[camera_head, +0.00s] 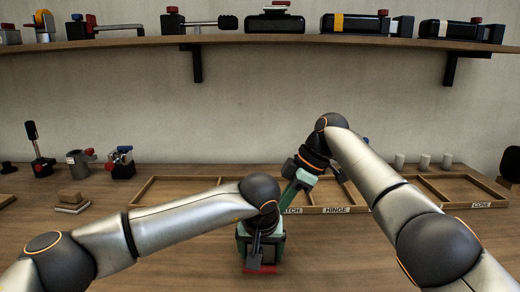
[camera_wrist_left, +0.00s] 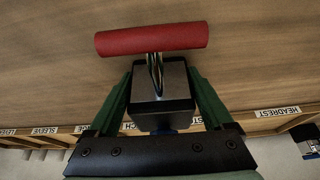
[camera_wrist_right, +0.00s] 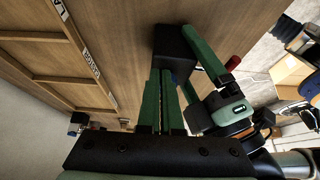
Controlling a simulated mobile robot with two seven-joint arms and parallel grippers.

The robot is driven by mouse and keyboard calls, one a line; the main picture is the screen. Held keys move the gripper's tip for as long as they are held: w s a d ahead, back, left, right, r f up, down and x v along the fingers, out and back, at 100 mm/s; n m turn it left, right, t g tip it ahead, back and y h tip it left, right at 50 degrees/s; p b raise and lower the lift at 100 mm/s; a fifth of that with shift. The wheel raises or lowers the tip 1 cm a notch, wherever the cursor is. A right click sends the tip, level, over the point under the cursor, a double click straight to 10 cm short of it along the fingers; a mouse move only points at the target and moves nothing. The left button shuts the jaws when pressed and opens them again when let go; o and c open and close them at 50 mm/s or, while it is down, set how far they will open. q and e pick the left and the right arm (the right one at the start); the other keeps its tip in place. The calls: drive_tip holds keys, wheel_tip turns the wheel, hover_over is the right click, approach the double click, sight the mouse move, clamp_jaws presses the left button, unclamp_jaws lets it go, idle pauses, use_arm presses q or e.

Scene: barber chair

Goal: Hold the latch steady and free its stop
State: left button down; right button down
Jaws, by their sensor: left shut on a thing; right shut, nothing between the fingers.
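The latch is a black block (camera_wrist_left: 161,95) with a red bar handle (camera_wrist_left: 152,39) on a metal stem. In the left wrist view the green fingers of my left gripper (camera_wrist_left: 161,92) are shut on the block's two sides. In the head view the red handle (camera_head: 262,269) shows below the left gripper (camera_head: 260,240). A small blue part (camera_wrist_left: 196,121) shows at the block's near edge; I cannot tell whether it is the stop. My right gripper (camera_wrist_right: 161,78) is shut and empty, its tips close to the black block (camera_wrist_right: 175,48); contact is unclear.
A wooden divided tray (camera_head: 335,210) with labels lies behind the grippers. Several small mechanisms (camera_head: 80,160) stand at the table's left, and more sit on the wall shelf (camera_head: 230,40). Light cylinders (camera_head: 424,161) stand behind the tray. The front of the table is clear around the latch.

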drive_tip(key=shift+r, duration=0.15)
drive_tip(key=shift+d, duration=0.2)
drive_tip(key=shift+w, duration=0.1)
wheel_tip(320, 180, up, 7)
drive_tip(key=s, duration=0.2)
wheel_tip(320, 180, down, 7)
drive_tip(key=shift+d, duration=0.3)
idle(0.3)
drive_tip(key=shift+a, duration=0.65)
idle(0.9)
drive_tip(key=shift+w, duration=0.55)
idle(0.7)
